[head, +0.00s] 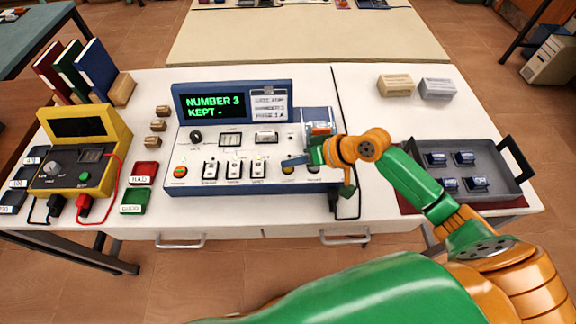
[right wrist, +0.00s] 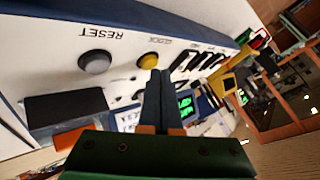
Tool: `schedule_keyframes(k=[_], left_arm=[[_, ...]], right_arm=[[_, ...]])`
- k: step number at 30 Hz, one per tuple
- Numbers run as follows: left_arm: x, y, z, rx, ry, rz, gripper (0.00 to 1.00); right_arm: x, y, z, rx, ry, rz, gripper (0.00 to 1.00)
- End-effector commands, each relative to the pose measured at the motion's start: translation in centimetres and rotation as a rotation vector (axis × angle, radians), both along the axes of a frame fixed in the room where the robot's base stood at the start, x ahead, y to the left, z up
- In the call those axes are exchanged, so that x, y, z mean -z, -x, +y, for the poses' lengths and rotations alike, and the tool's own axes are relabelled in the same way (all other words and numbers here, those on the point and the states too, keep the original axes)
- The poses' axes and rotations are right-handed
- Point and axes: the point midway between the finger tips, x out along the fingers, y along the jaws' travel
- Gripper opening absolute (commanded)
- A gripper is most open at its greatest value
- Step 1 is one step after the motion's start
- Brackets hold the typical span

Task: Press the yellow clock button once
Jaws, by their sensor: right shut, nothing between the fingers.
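The yellow clock button (right wrist: 148,61) sits on the white sloped panel of the console (head: 210,180), beside an upside-down CLOCK label in the right wrist view. A grey button (right wrist: 95,62) with a RESET label is next to it. My left gripper is out of view.
The console screen (head: 213,104) reads "NUMBER 3 KEPT -". Several switches (head: 233,170) and an orange button (head: 180,171) are on the panel. A yellow meter (head: 111,129) stands at left, and a grey tray (head: 496,150) with several blue parts at right.

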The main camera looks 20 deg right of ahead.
Motion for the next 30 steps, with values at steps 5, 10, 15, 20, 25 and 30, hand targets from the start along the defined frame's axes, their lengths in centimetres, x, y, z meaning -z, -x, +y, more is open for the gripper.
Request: schedule_keyframes(k=[5,10,15,20,25,30], left_arm=[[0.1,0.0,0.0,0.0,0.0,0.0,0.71],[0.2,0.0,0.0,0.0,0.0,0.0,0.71],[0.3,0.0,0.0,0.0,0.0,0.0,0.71],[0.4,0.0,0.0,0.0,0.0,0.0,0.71],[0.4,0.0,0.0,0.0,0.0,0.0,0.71],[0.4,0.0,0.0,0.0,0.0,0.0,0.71]], right_arm=[[0.1,0.0,0.0,0.0,0.0,0.0,0.0],[0.3,0.0,0.0,0.0,0.0,0.0,0.0],[0.6,0.0,0.0,-0.001,0.0,0.001,0.0],[0.8,0.0,0.0,-0.001,0.0,0.001,0.0],[1.0,0.0,0.0,0.0,0.0,0.002,0.0],[1.0,0.0,0.0,-0.001,0.0,0.002,0.0]])
